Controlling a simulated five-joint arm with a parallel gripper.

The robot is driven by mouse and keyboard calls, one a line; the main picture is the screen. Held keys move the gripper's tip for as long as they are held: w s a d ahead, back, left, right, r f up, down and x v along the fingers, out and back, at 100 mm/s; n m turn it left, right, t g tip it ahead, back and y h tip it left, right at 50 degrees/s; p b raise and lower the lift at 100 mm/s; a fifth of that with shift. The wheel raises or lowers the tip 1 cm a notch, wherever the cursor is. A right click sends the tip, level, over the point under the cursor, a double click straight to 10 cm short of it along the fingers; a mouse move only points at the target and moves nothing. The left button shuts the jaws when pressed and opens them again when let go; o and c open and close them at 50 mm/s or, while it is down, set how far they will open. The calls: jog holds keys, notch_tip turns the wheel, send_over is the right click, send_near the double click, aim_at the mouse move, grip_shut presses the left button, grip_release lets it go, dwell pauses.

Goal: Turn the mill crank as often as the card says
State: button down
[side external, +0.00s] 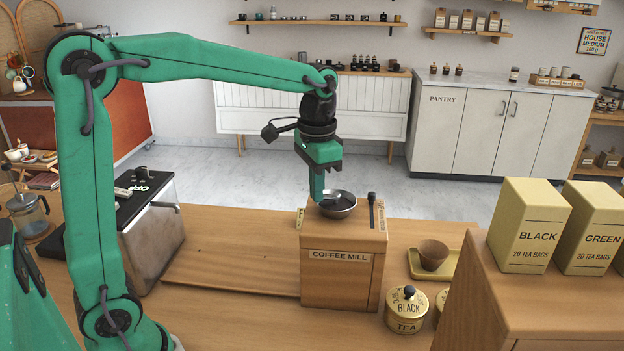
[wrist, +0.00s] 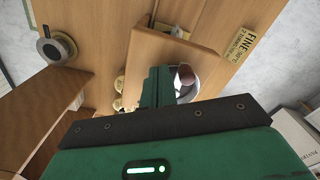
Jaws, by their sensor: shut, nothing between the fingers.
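The coffee mill (side external: 343,268) is a wooden box on the counter with a dark metal bowl (side external: 344,212) on top. A black upright lever with a knob, which looks like the crank (side external: 371,205), stands at the top's right side. My gripper (side external: 317,198) points down, shut and empty, at the bowl's left edge; contact cannot be told. In the wrist view my gripper (wrist: 158,88) overlaps the bowl (wrist: 188,88), with a brown rounded thing in it.
Tea boxes (side external: 529,225) stand on a raised wooden block at the right.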

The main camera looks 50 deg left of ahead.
jog(key=shift+r, duration=0.2)
notch_tip(320, 180, up, 7)
jog(key=shift+f, duration=0.2)
dwell(0.8)
dwell(0.3)
jog(key=s+f+n+t, duration=0.1)
jog(key=s+f+t, duration=0.1)
jog(key=s, duration=0.6)
jog(key=s+f+n+t, duration=0.2)
jog(key=s+f, duration=0.3)
jog(key=s, duration=0.4)
jog(key=shift+a+f+t, duration=0.25)
jog(key=shift+t, duration=0.55)
